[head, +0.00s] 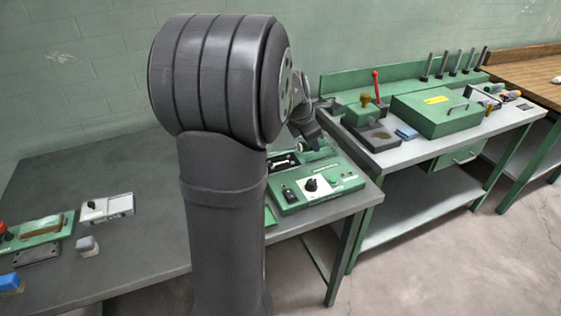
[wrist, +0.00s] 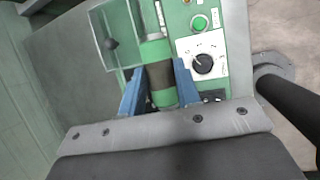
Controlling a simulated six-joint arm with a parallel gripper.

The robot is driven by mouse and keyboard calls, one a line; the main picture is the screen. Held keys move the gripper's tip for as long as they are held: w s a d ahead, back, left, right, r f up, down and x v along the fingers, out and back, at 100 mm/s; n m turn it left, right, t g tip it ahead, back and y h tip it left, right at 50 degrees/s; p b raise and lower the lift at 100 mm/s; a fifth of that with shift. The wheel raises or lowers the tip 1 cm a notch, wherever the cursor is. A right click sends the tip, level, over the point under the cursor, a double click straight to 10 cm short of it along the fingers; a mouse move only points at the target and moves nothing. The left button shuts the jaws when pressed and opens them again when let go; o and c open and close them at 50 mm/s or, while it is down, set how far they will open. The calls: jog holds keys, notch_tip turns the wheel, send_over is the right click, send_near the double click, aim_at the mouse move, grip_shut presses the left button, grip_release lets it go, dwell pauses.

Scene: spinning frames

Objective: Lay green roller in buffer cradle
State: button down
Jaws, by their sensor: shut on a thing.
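In the wrist view the green roller (wrist: 155,49), with a dark band around its middle, lies between the two blue fingers of my gripper (wrist: 158,78). The fingers are shut on it around the dark band. In the head view my gripper (head: 314,142) is over the back of the green machine panel (head: 291,205), mostly hidden by my own arm. The roller is too small to make out surely there. I cannot tell which part is the buffer cradle, nor whether the roller touches the machine beneath it.
A clear-covered box (wrist: 112,40) stands left of the roller in the wrist view. A black knob (wrist: 203,64) and green button (wrist: 199,22) are to its right. A white device (head: 107,208) lies on the grey bench at left. A green case (head: 437,113) sits on the right bench.

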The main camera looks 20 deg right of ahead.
jog(key=w+a+f, duration=0.2)
jog(key=w, duration=0.1)
jog(key=w+a+f, duration=0.1)
jog(key=w+f, duration=0.1)
jog(key=w, duration=0.1)
jog(key=w+a+f, duration=0.2)
jog(key=w+f, duration=0.1)
jog(key=shift+w+a, duration=0.3)
jog(key=shift+a, duration=0.05)
jog(key=shift+f, duration=1.9)
jog(key=shift+f, duration=0.1)
jog(key=c, duration=1.1)
grip_release()
jog(key=shift+o, duration=0.2)
jog(key=v, duration=1.2)
jog(key=shift+d, duration=0.1)
